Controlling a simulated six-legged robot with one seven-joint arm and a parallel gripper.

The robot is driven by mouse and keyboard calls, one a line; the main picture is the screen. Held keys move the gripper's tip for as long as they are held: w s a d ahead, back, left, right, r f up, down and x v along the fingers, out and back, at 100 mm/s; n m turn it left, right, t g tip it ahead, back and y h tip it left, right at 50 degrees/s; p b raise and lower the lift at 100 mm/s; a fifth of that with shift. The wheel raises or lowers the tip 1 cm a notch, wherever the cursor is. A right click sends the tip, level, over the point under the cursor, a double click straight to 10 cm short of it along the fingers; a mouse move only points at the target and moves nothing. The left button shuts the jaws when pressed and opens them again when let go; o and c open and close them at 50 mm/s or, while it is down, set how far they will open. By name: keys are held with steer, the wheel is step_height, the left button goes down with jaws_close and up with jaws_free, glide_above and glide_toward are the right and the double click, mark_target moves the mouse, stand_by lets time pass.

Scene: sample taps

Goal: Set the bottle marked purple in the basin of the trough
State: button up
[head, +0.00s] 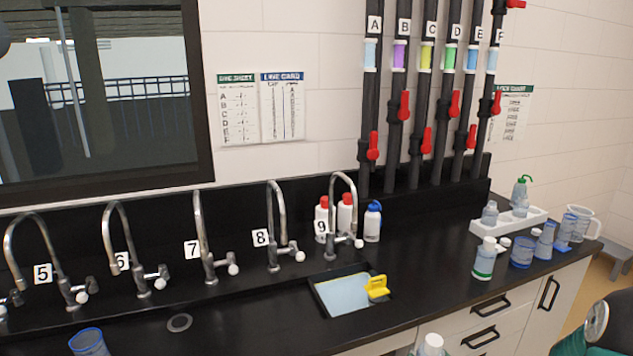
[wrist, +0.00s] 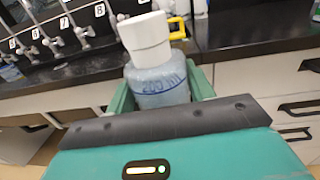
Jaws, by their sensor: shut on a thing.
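My gripper (wrist: 162,98) is shut on a clear bottle (wrist: 157,82) with a white cap, in the wrist view. The bottle is slightly tilted in that picture and carries blue lettering; I cannot see a purple mark on it. A white cap (head: 432,344) at the bottom edge of the head view seems to be its top, in front of the counter. The trough (head: 318,292) is sunk into the black counter below taps 8 and 9. Its basin (head: 343,292) is pale blue, with a yellow piece (head: 377,287) at its right side.
Taps stand along the counter's back. Red-capped bottles (head: 345,213) and a blue-capped bottle (head: 373,222) stand behind the trough. A green-banded bottle (head: 484,258), beakers (head: 522,251) and a white tray (head: 508,221) are at right. A blue-rimmed beaker (head: 88,342) is at front left.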

steer(key=w+a+f+g+y, duration=0.1)
steer(key=w+a+f, duration=0.2)
steer(key=a+f, duration=0.6)
step_height(320, 180, down, 6)
steer(key=w+a+m+t+h, duration=0.1)
steer(key=w+m+t+h, duration=0.1)
steer(key=m+h, duration=0.2)
steer(key=h, duration=0.3)
steer(key=shift+w+a+r+m+h, duration=0.2)
steer(key=shift+r+m+h, duration=0.1)
steer(key=shift+h, duration=0.1)
